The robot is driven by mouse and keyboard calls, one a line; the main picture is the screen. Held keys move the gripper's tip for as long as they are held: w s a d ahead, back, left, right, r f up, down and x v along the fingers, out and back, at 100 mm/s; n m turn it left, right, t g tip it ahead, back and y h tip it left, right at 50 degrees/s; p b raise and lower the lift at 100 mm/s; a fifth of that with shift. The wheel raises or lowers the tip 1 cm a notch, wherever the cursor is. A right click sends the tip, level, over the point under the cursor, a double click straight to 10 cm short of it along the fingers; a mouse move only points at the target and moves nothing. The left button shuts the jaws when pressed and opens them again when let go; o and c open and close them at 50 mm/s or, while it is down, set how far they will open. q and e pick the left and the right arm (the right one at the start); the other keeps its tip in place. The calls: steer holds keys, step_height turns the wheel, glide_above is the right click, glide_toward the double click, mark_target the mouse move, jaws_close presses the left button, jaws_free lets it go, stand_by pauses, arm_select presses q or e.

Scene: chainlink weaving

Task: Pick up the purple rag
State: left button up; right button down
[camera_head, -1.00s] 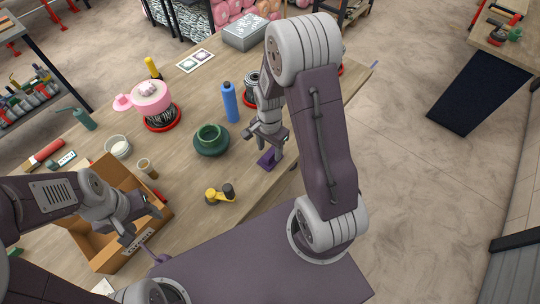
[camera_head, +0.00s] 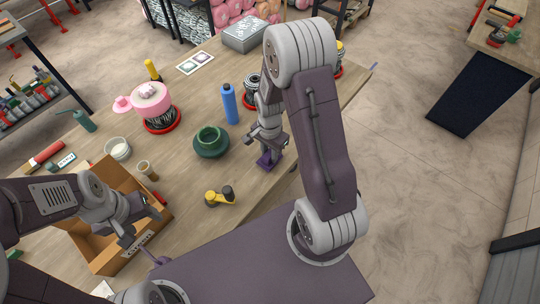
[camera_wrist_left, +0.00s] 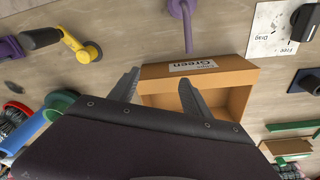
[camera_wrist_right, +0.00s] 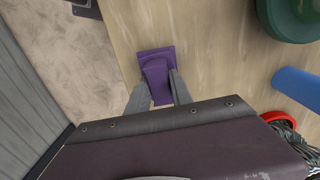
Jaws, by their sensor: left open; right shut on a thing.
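The purple rag (camera_head: 268,160) lies near the right edge of the wooden table in the head view. My right gripper (camera_head: 270,147) is directly over it. In the right wrist view the rag (camera_wrist_right: 156,60) stands up between the two fingertips of my right gripper (camera_wrist_right: 160,85), which is shut on it. The rag's far part still spreads flat on or just over the tabletop; I cannot tell if it touches. My left gripper (camera_head: 140,238) is open and empty over the cardboard box (camera_head: 112,268). The box, labelled "Green", also shows in the left wrist view (camera_wrist_left: 235,77).
A pink pot (camera_head: 151,98) stands further back. The table's right edge (camera_head: 330,120) is close to the rag.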

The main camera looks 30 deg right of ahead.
steer(key=r, duration=0.3)
steer(key=shift+s+d+r, duration=0.1)
steer(key=shift+s+d, duration=0.15)
steer(key=shift+s, duration=0.1)
steer(key=s+d+r+b, duration=0.1)
steer(key=s+d+r, duration=0.5)
steer(key=s, duration=0.3)
steer(key=shift+r, duration=0.25)
steer(key=shift+s, duration=0.1)
